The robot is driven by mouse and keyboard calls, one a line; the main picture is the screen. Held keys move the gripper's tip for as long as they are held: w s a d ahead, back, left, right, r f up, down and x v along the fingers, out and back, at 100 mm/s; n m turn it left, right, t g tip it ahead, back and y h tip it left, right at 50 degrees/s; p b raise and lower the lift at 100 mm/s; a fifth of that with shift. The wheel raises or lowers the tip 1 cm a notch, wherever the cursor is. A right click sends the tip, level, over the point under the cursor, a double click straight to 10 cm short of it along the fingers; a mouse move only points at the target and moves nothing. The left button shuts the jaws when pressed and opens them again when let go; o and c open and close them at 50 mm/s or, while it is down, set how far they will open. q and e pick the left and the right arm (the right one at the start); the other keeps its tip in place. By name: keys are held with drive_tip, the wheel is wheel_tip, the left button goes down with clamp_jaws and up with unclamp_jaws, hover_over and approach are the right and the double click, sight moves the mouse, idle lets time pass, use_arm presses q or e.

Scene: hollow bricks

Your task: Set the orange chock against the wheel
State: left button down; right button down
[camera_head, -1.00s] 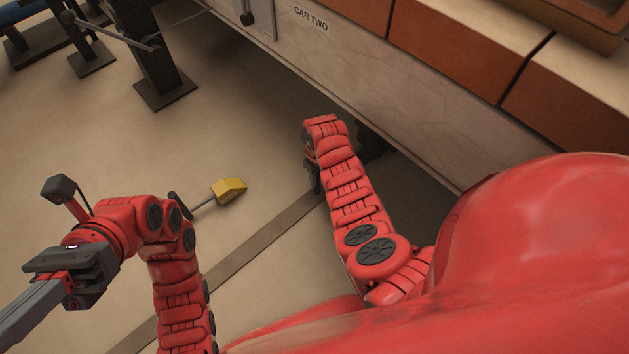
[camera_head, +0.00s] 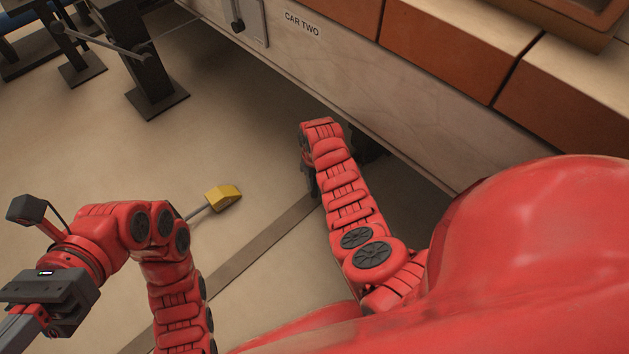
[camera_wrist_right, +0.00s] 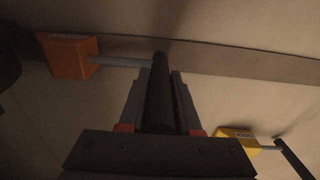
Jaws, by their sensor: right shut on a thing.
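The orange chock (camera_wrist_right: 70,56) lies at the upper left of the right wrist view. A thin grey rod joins it to a dark bar handle (camera_wrist_right: 161,95). My right gripper (camera_wrist_right: 160,78) is shut on this handle. In the head view, the right gripper (camera_head: 313,183) is low beside the car, mostly behind its own arm; the orange chock is hidden there. A dark shape (camera_head: 372,147) under the car may be the wheel, but I cannot tell. My left gripper (camera_head: 30,318) is at the lower left, side-on, away from the chocks; its jaw state is unclear.
A yellow chock (camera_head: 223,197) with a rod handle lies on the floor; it also shows in the right wrist view (camera_wrist_right: 238,141). The car labelled CAR TWO (camera_head: 302,24) overhangs the floor. Dark posts (camera_head: 148,70) stand at upper left. A dark strip (camera_head: 255,250) crosses the floor.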

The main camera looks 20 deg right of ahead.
drive_tip(key=shift+w+d, duration=0.1)
drive_tip(key=shift+d, duration=0.05)
drive_tip(key=shift+w+d+b, duration=0.2)
drive_tip(key=shift+d+b, duration=0.25)
drive_tip(key=shift+d, duration=0.1)
drive_tip(key=shift+w+d+b, duration=0.2)
drive_tip(key=shift+d+b, duration=0.25)
drive_tip(key=shift+d, duration=0.05)
drive_tip(key=shift+w+d, duration=0.1)
drive_tip(key=shift+d, duration=0.2)
drive_tip(key=shift+w+d+b, duration=0.2)
drive_tip(key=shift+d+b, duration=0.3)
drive_tip(key=shift+b, duration=0.05)
drive_tip(key=shift+w+d+b, duration=0.15)
drive_tip(key=shift+d+b, duration=0.3)
drive_tip(key=shift+b, duration=0.1)
drive_tip(key=shift+d, duration=0.1)
drive_tip(key=shift+d+f, duration=0.1)
drive_tip(key=c, duration=0.6)
unclamp_jaws()
drive_tip(key=shift+o, duration=0.4)
drive_tip(key=shift+f, duration=0.1)
